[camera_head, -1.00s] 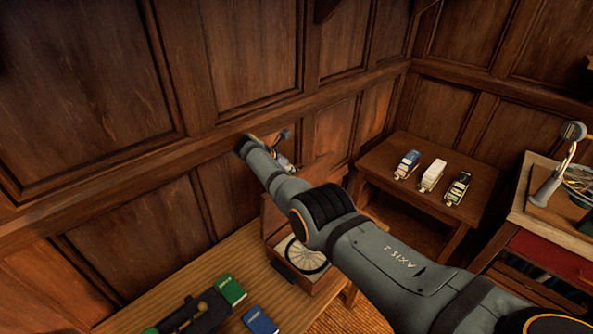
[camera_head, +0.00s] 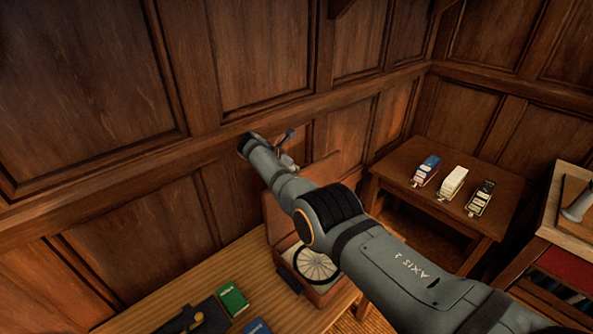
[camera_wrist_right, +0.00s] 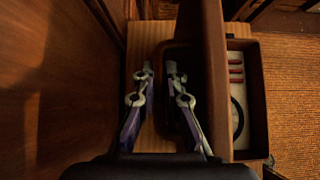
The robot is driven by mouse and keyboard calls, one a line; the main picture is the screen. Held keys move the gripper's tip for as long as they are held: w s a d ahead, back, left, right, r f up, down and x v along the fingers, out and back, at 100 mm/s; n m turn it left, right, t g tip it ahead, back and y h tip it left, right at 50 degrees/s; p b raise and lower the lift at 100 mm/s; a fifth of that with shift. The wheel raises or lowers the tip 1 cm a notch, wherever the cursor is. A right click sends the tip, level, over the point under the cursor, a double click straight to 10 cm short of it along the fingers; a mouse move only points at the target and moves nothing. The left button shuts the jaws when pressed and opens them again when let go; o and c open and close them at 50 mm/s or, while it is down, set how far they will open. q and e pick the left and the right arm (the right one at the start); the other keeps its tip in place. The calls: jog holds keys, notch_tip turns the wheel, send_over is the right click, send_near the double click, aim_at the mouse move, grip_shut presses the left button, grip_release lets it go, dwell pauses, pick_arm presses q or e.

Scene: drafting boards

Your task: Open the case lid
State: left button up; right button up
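The brown case (camera_head: 328,293) stands on the wooden bench, and its lid (camera_head: 322,172) stands up at a steep angle. A round white spoked disc (camera_head: 316,264) lies inside. In the right wrist view the lid (camera_wrist_right: 215,80) shows edge-on, with the case interior (camera_wrist_right: 247,75) on its right. My right gripper (camera_wrist_right: 159,70) is open and empty, left of the lid on its outer side. Its right finger is close to the lid; I cannot tell whether they touch. In the head view my right arm hides part of the case and lid. My left gripper is out of view.
The bench (camera_head: 235,272) also holds a green box (camera_head: 232,301), a blue box (camera_head: 256,327) and a dark item (camera_head: 193,318). A side table (camera_head: 400,166) carries three small boxes. The panelled wall (camera_head: 160,230) is close behind the bench.

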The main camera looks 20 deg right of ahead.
jog(key=shift+o, duration=1)
jog(key=shift+f, duration=0.35)
jog(key=shift+w, duration=0.1)
jog(key=shift+r, duration=0.2)
jog(key=v, duration=1.1)
jog(key=shift+a+r, duration=0.15)
jog(key=shift+a, duration=0.05)
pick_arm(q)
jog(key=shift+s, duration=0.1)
